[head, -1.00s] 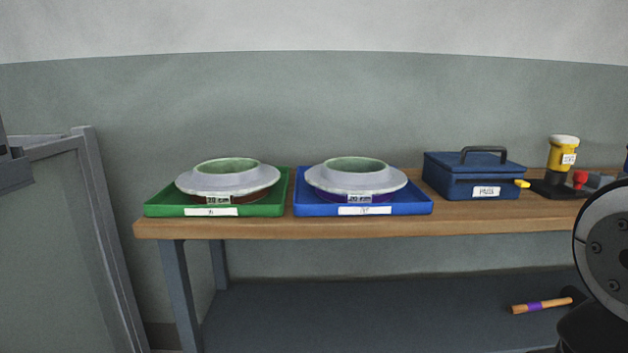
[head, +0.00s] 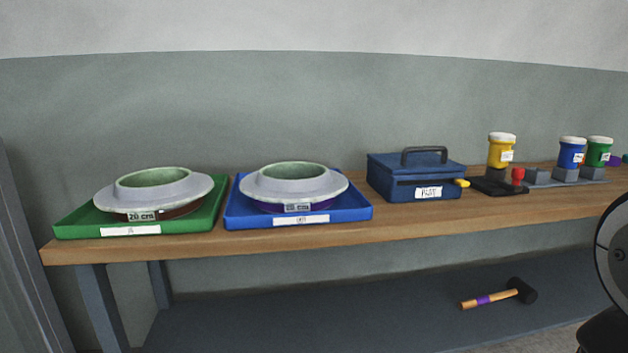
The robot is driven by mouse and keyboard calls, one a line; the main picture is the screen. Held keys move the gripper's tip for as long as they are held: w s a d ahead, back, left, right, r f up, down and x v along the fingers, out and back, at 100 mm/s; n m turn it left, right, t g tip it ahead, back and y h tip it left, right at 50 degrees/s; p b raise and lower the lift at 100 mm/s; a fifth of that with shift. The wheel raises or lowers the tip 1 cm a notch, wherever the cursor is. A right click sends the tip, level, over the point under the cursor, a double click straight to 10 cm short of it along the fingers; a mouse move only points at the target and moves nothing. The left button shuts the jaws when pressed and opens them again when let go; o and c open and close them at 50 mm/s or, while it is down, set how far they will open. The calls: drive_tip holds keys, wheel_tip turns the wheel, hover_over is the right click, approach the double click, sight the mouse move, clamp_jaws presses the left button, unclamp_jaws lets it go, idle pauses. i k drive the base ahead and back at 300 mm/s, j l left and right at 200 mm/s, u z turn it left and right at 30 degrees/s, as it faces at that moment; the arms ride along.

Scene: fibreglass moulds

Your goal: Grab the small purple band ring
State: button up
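A purple band (head: 263,207) shows under the grey-white flanged mould (head: 294,184) in the blue tray (head: 236,219); a small label, hard to read, is on its front. Most of this band is hidden by the flange. A mallet (head: 500,295) on the lower shelf has a narrow purple band (head: 484,300) around its wooden handle. A small purple thing (head: 613,161) also shows at the far right of the bench. I cannot tell which purple thing is the small band ring. My gripper is not in view; only part of my arm shows at the right edge.
A similar mould (head: 154,190) with a brown-red band sits in a green tray (head: 70,225). A blue lidded box (head: 415,178), a yellow jar (head: 501,150), a blue jar (head: 571,152) and a green jar (head: 598,152) stand farther right. The wooden bench's (head: 400,220) front strip is clear.

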sight(285, 187)
drive_tip(key=i+j+z, duration=0.15)
drive_tip(key=j+z, duration=0.25)
drive_tip(key=i+j+z, duration=0.1)
drive_tip(key=j+z, duration=0.3)
drive_tip(key=j, duration=0.15)
